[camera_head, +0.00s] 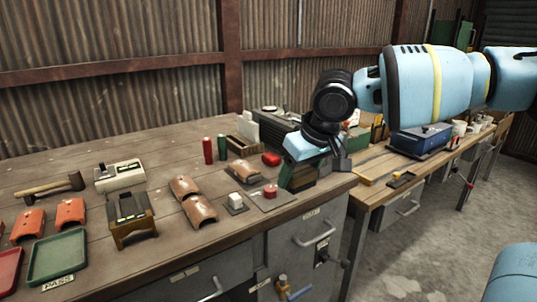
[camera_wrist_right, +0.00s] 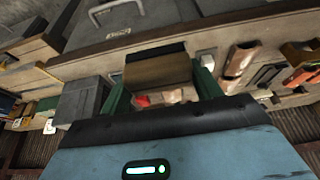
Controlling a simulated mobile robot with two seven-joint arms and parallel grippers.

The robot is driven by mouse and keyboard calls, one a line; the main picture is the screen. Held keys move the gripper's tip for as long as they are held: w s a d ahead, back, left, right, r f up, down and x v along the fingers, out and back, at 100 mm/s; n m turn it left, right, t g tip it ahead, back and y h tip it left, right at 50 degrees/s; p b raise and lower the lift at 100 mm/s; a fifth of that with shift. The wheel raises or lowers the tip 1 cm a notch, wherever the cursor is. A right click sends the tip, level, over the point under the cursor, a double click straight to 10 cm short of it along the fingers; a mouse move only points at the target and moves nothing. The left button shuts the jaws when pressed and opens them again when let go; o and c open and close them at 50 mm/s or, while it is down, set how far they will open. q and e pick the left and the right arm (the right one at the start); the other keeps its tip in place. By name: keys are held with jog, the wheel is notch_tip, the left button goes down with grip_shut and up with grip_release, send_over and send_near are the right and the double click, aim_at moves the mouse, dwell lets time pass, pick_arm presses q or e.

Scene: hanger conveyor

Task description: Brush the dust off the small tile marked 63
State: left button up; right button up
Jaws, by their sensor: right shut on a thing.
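Two brown, dusty-looking curved tiles lie mid-bench in the head view, one behind (camera_head: 184,187) and one in front (camera_head: 199,211). Two orange tiles (camera_head: 69,213) (camera_head: 27,225) lie at the left. No number is readable on any of them. My right gripper (camera_head: 308,178) is above the bench's right end, right of the brown tiles and apart from them. In the right wrist view its green fingers (camera_wrist_right: 162,90) are shut on a brown block with a dark edge (camera_wrist_right: 158,70), possibly a brush. A brown tile (camera_wrist_right: 240,62) shows beside it. My left gripper is out of view.
A green tray (camera_head: 58,257) labelled PASS and a red tray (camera_head: 8,270) stand at the front left.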

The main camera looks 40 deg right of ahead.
jog(key=s+a+f+n, duration=0.1)
jog(key=s+a+f, duration=0.1)
jog(key=a+f, duration=0.65)
jog(key=s+a+f, duration=0.2)
jog(key=a+f, duration=0.4)
jog(key=a, duration=0.5)
jog(key=w+d+r+m, duration=0.1)
jog(key=d+r, duration=0.1)
jog(key=d, duration=0.5)
jog(key=w+d+r+m, duration=0.1)
jog(key=d+r+m, duration=0.15)
jog(key=d, duration=0.35)
jog(key=s+d+f+m+h, duration=0.1)
jog(key=s+d, duration=0.1)
jog(key=d, duration=0.3)
jog(key=s+d+f+m+h, duration=0.1)
jog(key=s+d, duration=0.2)
jog(key=d, duration=0.3)
jog(key=shift+s+d+g, duration=0.25)
jog(key=shift+g, duration=0.05)
jog(key=shift+f+m, duration=0.2)
jog(key=shift+m, duration=0.05)
